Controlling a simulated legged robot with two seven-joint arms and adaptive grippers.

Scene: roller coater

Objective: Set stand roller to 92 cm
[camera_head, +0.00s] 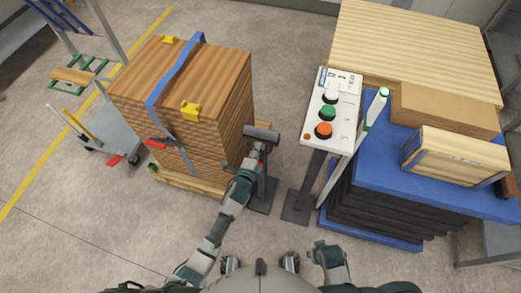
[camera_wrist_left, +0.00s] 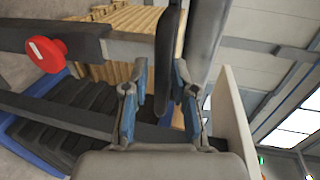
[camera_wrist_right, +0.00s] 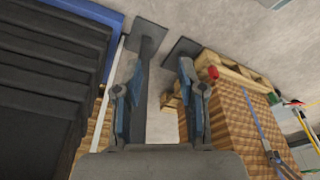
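The stand roller (camera_head: 262,133) is a grey T-shaped stand beside the strapped wood stack, its dark base (camera_head: 262,196) on the floor. In the left wrist view its dark outer tube (camera_wrist_left: 85,38) carries a red knob (camera_wrist_left: 47,55). A short lighter inner tube (camera_wrist_left: 128,46) runs to the dark head (camera_wrist_left: 168,60). My left gripper (camera_head: 258,150) is close under the roller head; its fingers (camera_wrist_left: 156,82) are apart, and I cannot tell whether they touch the stand. My right gripper (camera_head: 327,248) is low at the front, open and empty, with fingers apart in its wrist view (camera_wrist_right: 162,82).
A control panel (camera_head: 345,108) on a post stands right of the stand roller. A blue lift table (camera_head: 375,165) with boxes is farther right. The wood stack (camera_head: 205,100) on a pallet is left, with a grey cart (camera_head: 105,135) beyond. Floor at the lower left is clear.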

